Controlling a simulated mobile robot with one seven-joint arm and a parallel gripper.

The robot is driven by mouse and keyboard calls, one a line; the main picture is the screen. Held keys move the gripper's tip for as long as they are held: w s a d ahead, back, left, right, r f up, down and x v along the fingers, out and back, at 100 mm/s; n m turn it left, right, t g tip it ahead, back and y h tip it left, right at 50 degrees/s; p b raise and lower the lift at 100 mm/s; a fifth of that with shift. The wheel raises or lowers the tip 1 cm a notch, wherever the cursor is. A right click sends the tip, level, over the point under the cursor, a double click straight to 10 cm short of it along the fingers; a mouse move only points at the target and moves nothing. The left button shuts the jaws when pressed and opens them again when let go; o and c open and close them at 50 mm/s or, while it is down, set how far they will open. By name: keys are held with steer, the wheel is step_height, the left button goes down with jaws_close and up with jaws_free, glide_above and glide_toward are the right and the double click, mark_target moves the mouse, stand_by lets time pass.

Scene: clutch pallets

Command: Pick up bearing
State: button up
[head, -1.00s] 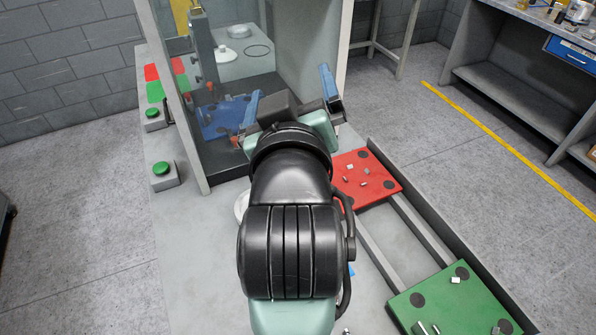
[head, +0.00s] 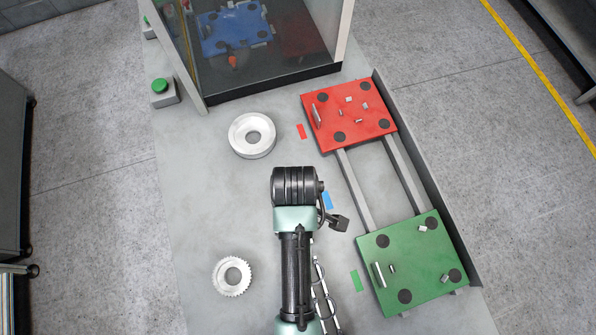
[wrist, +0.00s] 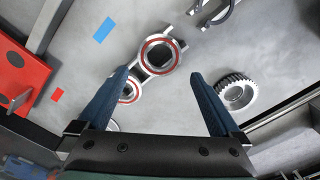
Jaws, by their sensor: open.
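In the wrist view, a round bearing (wrist: 158,52) with a red inner ring and a silver rim lies on the grey table. A second, smaller red-ringed round part (wrist: 130,90) sits just below-left of it, partly hidden by my left finger. Silver metal shows around and between the two; I cannot tell whether they are joined. My gripper (wrist: 160,78) is open and empty. The bearing appears just beyond the gap between its blue fingers. In the head view my arm hides the gripper, and I cannot make out the bearing.
A silver gear (head: 231,276) lies at the table's lower left, and a thick silver ring (head: 252,135) lies farther back. A red pallet (head: 350,132) and a green pallet (head: 420,275) with small metal parts stand on rails at right. A glass-fronted enclosure (head: 250,75) stands behind.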

steer(key=shift+s+d+f+p, duration=0.15)
steer(key=shift+f+p, duration=0.2)
steer(key=shift+f, duration=1.1)
steer(key=shift+w+d+f+p, duration=0.1)
steer(key=shift+f+p, duration=0.2)
steer(key=shift+f, duration=1.1)
steer(key=c, duration=1.3)
